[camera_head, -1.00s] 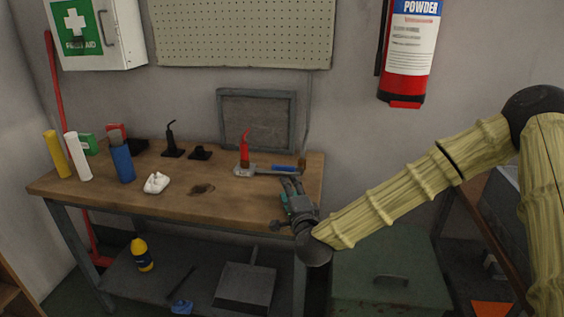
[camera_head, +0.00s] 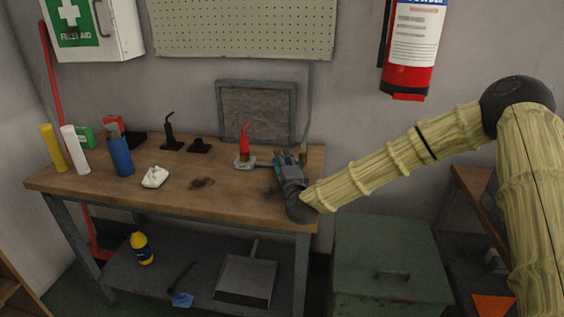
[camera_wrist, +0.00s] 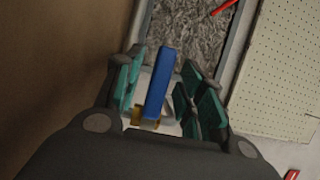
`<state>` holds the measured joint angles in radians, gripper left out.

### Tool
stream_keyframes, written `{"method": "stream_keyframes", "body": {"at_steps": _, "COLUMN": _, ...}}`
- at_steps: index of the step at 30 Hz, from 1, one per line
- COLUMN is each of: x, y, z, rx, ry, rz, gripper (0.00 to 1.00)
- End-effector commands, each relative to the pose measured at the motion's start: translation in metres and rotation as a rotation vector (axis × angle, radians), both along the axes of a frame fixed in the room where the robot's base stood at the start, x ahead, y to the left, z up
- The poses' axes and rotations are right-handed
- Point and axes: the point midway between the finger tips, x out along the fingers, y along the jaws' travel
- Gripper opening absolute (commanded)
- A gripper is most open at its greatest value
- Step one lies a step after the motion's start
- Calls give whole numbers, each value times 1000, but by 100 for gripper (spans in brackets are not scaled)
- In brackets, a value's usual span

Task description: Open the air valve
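The air valve shows in the wrist view as a blue lever handle (camera_wrist: 160,80) with a brass part (camera_wrist: 146,119) under its near end. My gripper (camera_wrist: 166,74) is open, with its teal-padded fingers on either side of the blue handle and gaps between them and it. In the head view my gripper (camera_head: 285,161) is over the right end of the workbench, at the foot of a thin upright pipe (camera_head: 307,108). There it hides most of the valve.
A red-topped item (camera_head: 244,145) stands on the workbench (camera_head: 225,192) just left of my gripper. A grey framed panel (camera_head: 257,112) stands behind. A blue bottle (camera_head: 119,155) and other items are further left. A green chest (camera_head: 385,250) stands right of the bench.

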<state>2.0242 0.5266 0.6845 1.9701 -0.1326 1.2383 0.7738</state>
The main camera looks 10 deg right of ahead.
Motion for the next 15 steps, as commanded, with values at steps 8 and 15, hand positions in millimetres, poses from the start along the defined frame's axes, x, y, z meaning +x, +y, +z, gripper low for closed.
{"method": "stream_keyframes", "body": {"at_steps": 8, "x": 12, "y": 3, "z": 0, "rx": 0, "ry": 1, "rz": 3, "gripper": 39}}
{"method": "stream_keyframes", "body": {"at_steps": 15, "x": 12, "y": 2, "z": 0, "rx": 0, "ry": 1, "rz": 2, "gripper": 34}}
